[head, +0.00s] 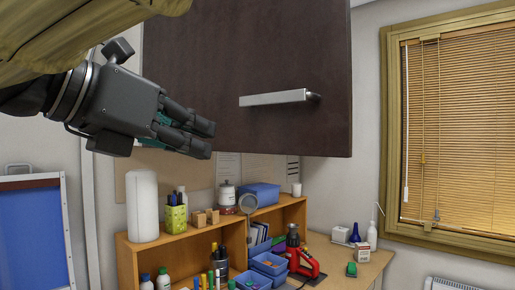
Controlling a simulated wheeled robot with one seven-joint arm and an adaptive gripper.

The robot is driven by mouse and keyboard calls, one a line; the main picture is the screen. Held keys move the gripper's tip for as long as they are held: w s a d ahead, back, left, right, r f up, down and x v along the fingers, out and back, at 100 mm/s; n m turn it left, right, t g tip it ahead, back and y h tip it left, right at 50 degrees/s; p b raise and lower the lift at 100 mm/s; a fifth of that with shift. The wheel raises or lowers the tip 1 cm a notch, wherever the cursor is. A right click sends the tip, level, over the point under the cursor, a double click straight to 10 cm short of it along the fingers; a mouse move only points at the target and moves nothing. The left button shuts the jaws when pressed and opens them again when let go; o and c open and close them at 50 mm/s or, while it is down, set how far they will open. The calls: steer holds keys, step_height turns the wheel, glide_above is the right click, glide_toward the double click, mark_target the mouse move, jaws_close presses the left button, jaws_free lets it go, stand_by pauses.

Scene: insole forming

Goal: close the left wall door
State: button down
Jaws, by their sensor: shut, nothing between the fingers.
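A dark brown wall door (240,60) fills the upper middle of the head view, above the desk. Its top is out of the picture, and its right and bottom edges show. A silver bar handle (275,97) sits low on the right part of its face. My gripper (209,140) is in front of the door's lower left part, left of the handle and a little lower. Its fingers are shut, point right and hold nothing. My gripper and arm cover part of the door's left side. I cannot tell whether the fingers touch the door, or how far it stands open.
Below is a wooden desk shelf (158,254) with a white roll (142,205), a green pen cup (175,218) and a blue box (262,194) on top. Blue bins (268,264) and a red tool (299,258) stand by it. A window with blinds (455,130) is at right.

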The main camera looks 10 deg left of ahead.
mark_target(268, 153)
steer(key=shift+m, duration=0.3)
steer(key=p+x, duration=0.2)
steer(key=x, duration=0.1)
steer(key=r+p+x, duration=0.1)
steer(key=p+x, duration=0.1)
steer(key=x, duration=0.2)
steer(key=d+p+x, duration=0.1)
steer(key=p+x, duration=0.2)
steer(key=x, duration=0.1)
steer(key=shift+w+d+r, duration=0.1)
steer(key=shift+d+r, duration=0.05)
